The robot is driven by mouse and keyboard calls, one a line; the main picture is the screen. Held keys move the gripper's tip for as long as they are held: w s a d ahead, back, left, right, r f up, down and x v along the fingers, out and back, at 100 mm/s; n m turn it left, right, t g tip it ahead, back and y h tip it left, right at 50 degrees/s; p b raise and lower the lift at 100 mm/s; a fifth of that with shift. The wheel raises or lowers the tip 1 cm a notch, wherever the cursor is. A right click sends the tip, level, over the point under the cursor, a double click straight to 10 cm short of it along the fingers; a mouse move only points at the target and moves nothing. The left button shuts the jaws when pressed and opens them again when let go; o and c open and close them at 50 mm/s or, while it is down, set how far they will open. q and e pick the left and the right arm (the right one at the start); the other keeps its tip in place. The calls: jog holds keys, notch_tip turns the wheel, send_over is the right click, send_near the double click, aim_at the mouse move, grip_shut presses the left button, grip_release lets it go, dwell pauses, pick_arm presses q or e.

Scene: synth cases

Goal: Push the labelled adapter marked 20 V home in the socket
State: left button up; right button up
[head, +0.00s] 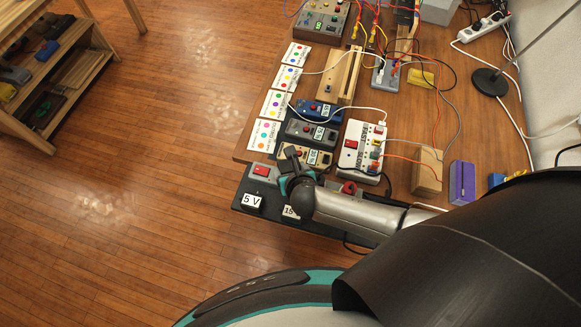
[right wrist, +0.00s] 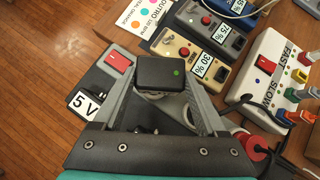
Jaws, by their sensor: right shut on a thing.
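My right gripper (head: 294,163) is over the front end of the bench, and its fingers also show in the right wrist view (right wrist: 163,88). It is shut on a black adapter (right wrist: 160,71) with a green dot on top. No 20 V label shows on the held adapter. A grey socket unit (right wrist: 117,62) with a red switch lies under and beside the fingers; it also shows in the head view (head: 262,171). The adapter hides the contact below, so I cannot tell how deep it sits. My left gripper is not in view.
Black adapters marked 5 V (head: 252,201) and 15 (head: 290,211) stand at the bench's front edge. A white FAST/SLOW box (head: 352,147) with cables is right of the gripper.

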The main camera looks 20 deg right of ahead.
jog(key=shift+r+p, duration=0.1)
jog(key=shift+p, duration=0.35)
dwell(0.7)
jog(key=shift+f+b, duration=0.95)
jog(key=shift+f, duration=0.25)
jog(key=o, duration=1.4)
jog(key=p+v, duration=0.4)
jog(key=v, duration=1.1)
jog(key=shift+s+a, duration=0.1)
jog(key=shift+s, duration=0.05)
